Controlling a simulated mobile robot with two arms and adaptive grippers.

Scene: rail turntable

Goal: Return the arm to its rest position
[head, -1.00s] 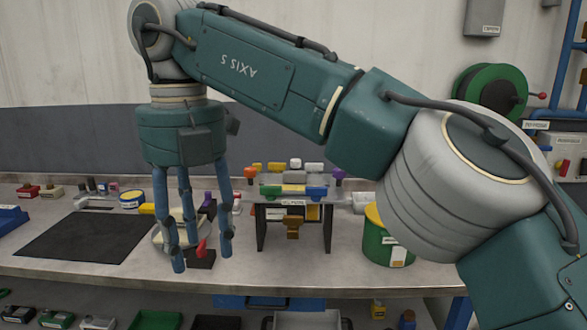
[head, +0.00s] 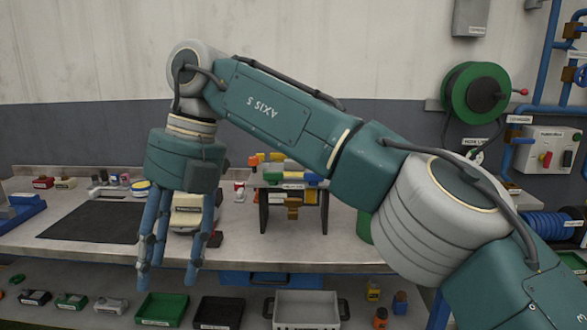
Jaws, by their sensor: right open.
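My right arm comes in from the right and reaches across the bench in the head view. My right gripper (head: 172,255) hangs down at its end on the left of the picture. Its blue fingers are apart and nothing shows between them. The fingertips show in front of the bench's front edge, over the lower shelf in the picture. My left gripper is not in view. The hand hides part of a cream-coloured device (head: 194,212) on the bench.
The workbench (head: 345,240) carries a black mat (head: 92,220) at left and a small rack (head: 292,187) of coloured parts. Green bin (head: 162,309), black bin (head: 218,311) and grey bin (head: 306,308) sit below. A green hose reel (head: 474,90) hangs on the wall at right.

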